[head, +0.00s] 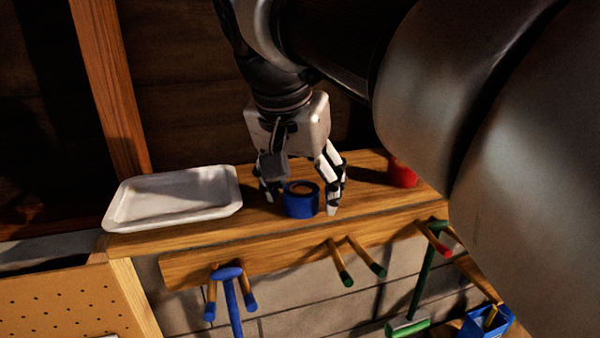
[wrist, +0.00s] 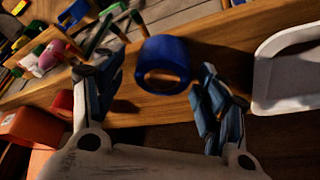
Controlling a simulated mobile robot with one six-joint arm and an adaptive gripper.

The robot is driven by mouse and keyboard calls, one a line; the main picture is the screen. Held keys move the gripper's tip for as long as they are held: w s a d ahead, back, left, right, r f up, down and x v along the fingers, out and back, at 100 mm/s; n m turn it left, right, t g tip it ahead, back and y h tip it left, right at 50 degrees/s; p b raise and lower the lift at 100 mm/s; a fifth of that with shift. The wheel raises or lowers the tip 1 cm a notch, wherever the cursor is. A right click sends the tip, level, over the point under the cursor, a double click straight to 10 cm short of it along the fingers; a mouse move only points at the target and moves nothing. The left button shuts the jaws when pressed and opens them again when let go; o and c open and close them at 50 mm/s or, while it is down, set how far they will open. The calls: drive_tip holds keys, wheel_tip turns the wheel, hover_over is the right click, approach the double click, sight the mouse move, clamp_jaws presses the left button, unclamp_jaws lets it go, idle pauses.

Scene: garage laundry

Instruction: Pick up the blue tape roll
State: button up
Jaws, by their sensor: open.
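The blue tape roll (head: 301,204) lies flat on the wooden shelf, near its front edge. My gripper (head: 304,203) is open and points down over the shelf, with one finger on each side of the roll. In the wrist view the blue tape roll (wrist: 164,65) shows at the mouth of my gripper (wrist: 163,85), just beyond the fingertips, with gaps on both sides. I cannot tell whether any finger touches it.
A white tray (head: 122,215) sits on the wooden shelf (head: 150,240) at left. A red object (head: 402,174) stands at right.

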drive_tip(key=shift+a, duration=0.3)
drive_tip(key=shift+s+a+r, duration=0.15)
drive_tip(key=shift+s, duration=0.2)
drive_tip(key=shift+c, duration=0.2)
drive_tip(key=shift+s+r, duration=0.1)
drive_tip(key=shift+s, duration=0.25)
drive_tip(key=shift+c, duration=0.7)
drive_tip(key=shift+d, duration=0.2)
drive_tip(key=shift+c, duration=0.6)
drive_tip(key=shift+w, duration=0.4)
drive_tip(key=shift+c, duration=2.1)
drive_tip(key=shift+s, duration=0.25)
drive_tip(key=shift+c, duration=1.9)
drive_tip(key=shift+w, duration=0.15)
